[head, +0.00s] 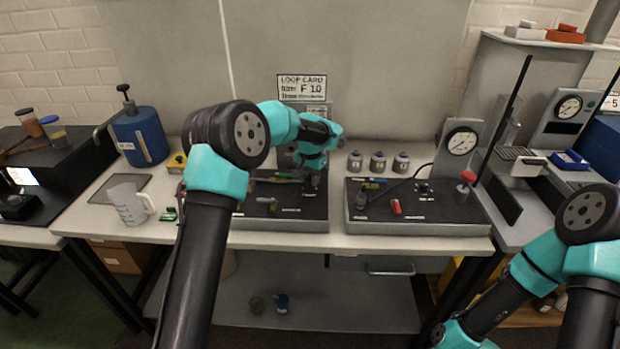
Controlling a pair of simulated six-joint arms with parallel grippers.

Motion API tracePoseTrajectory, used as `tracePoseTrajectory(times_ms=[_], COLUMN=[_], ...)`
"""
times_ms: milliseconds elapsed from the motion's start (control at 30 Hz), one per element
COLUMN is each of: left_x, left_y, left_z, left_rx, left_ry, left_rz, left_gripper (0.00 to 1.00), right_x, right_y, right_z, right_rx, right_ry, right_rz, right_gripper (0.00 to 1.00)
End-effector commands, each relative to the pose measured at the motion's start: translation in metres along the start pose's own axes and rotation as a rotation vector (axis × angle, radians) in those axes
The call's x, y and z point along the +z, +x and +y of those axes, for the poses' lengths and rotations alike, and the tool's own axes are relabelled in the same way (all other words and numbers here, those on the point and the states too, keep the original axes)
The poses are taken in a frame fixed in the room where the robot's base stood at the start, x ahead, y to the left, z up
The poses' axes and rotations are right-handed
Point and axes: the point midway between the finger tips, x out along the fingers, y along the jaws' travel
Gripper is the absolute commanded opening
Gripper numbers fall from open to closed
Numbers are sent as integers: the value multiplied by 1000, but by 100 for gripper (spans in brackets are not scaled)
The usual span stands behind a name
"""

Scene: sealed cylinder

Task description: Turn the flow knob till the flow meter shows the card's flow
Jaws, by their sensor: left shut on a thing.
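My left gripper (315,181) points down over the back right part of the left black board (290,212). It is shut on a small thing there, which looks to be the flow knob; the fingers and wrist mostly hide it. The flow meter cannot be made out; my left arm covers much of the area below the card. My right arm is at the lower right, its gripper not visible.
Several grey bottles (378,162) stand behind. A blue jug (139,136) and a clear beaker (130,204) stand left. A dark upright rod (503,115) rises right.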

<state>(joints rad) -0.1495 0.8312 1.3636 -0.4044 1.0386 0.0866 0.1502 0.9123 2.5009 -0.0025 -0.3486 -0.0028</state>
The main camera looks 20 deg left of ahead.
Motion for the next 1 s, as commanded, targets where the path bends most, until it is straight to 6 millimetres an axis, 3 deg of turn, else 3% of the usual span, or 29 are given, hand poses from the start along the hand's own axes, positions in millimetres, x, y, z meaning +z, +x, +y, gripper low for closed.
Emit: tracePoseTrajectory(times_ms=[333, 367, 633, 1000], left_x=[0, 0, 0, 0], left_y=[0, 0, 0, -6], left_z=[0, 0, 0, 0], left_rx=[0, 0, 0, 0], left_ry=[29, 29, 28, 28], left_rz=[0, 0, 0, 1], left_gripper=[10, 34, 59, 59], right_x=[0, 0, 0, 0], right_y=[0, 0, 0, 0], right_z=[0, 0, 0, 0], right_rx=[0, 0, 0, 0], right_ry=[0, 0, 0, 0], right_rz=[0, 0, 0, 0], right_gripper=[43, 43, 43, 43])
